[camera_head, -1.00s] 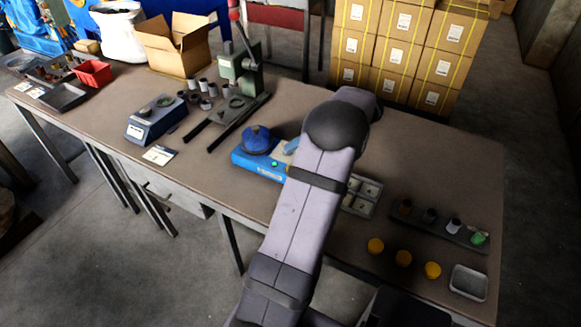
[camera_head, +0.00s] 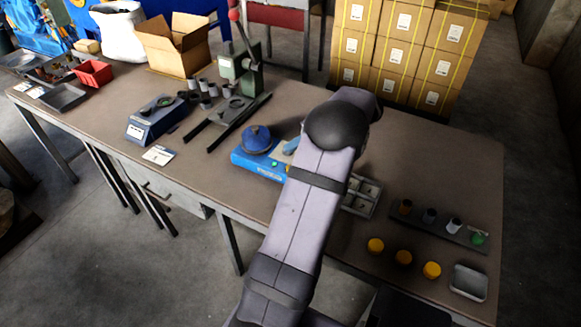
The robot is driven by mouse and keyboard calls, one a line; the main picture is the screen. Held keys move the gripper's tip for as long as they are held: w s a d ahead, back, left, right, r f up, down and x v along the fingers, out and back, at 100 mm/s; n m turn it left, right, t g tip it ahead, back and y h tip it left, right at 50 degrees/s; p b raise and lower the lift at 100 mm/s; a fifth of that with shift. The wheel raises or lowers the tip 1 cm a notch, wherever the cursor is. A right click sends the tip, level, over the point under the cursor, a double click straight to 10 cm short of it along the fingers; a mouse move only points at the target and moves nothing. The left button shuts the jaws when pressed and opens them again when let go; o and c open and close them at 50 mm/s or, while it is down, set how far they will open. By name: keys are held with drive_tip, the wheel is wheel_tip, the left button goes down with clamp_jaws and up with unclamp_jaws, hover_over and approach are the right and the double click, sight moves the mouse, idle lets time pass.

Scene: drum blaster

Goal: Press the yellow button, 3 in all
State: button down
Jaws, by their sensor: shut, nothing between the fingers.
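A blue machine (camera_head: 252,163) with a darker blue dome (camera_head: 257,139) stands mid-table, left of my arm. A small green spot (camera_head: 273,164) shows on its front. A light blue piece (camera_head: 291,146) shows beside the dome, next to my arm. My arm covers the machine's right part. My gripper is hidden behind my arm.
A divided tray (camera_head: 362,195) lies right of my arm. A dark rack (camera_head: 462,236) with small cylinders and an empty metal tray (camera_head: 468,283) are at the right. A green press (camera_head: 240,75) and a blue scale (camera_head: 156,122) stand left. The table's back right is clear.

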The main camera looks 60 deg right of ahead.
drive_tip(key=shift+r, duration=0.1)
wheel_tip(320, 180, up, 4)
drive_tip(key=p, duration=0.8)
drive_tip(key=shift+f, duration=0.3)
wheel_tip(320, 180, down, 7)
drive_tip(key=b, duration=0.3)
drive_tip(key=shift+f, duration=0.2)
drive_tip(key=shift+f+b, duration=0.6)
drive_tip(key=shift+b, duration=0.05)
drive_tip(key=shift+f+b, duration=0.9)
drive_tip(key=shift+b, duration=0.45)
idle(2.5)
drive_tip(key=shift+r, duration=0.15)
drive_tip(key=shift+r+p, duration=0.3)
drive_tip(key=shift+r, duration=0.45)
drive_tip(key=shift+r, duration=0.15)
